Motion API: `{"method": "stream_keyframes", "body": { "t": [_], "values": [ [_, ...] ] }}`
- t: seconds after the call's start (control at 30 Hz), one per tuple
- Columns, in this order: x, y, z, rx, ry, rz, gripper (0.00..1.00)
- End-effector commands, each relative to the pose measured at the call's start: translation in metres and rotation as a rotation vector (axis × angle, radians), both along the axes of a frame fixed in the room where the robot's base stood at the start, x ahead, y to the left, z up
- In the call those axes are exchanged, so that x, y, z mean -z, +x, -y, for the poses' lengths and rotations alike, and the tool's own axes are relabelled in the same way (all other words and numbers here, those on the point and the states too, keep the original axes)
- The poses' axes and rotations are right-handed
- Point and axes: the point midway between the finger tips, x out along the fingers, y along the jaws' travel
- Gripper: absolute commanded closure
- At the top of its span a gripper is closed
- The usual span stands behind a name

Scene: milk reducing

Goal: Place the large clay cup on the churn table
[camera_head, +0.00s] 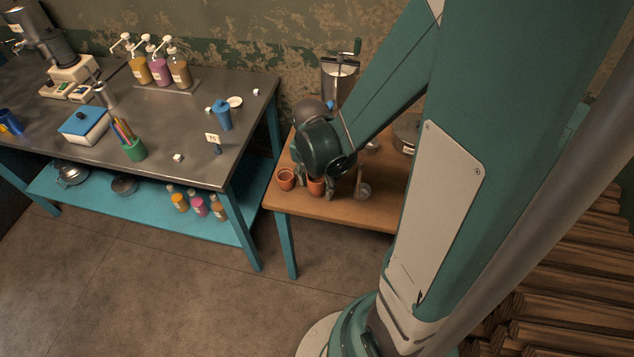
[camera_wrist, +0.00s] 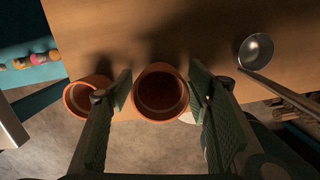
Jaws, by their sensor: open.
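Two clay cups stand at the front edge of the small wooden table (camera_head: 350,211). One clay cup (camera_head: 316,188) is between the fingers of my gripper (camera_head: 315,181); it also shows in the wrist view (camera_wrist: 160,92), where it looks the larger. The other clay cup (camera_head: 286,179) stands just to the left; in the wrist view (camera_wrist: 77,98) the left finger partly covers it. My gripper, in the wrist view (camera_wrist: 161,88), is open, with a finger on each side of the middle cup and gaps visible.
A ladle (camera_wrist: 257,51) lies to the right of the cups. A metal container with a crank (camera_head: 340,75) and a pot (camera_head: 406,133) stand farther back. A metal-topped table (camera_head: 185,120) with bottles and boxes is at left. Stacked logs (camera_head: 580,280) are at right.

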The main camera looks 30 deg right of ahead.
Motion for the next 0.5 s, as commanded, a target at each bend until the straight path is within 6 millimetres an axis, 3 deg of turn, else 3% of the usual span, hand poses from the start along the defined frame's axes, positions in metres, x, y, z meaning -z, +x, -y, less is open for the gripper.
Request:
{"method": "stream_keyframes", "body": {
  "t": [0.5],
  "values": [
    [-0.013, -0.001, -0.001, 0.000, 0.000, 0.000, 0.51]
  ]
}}
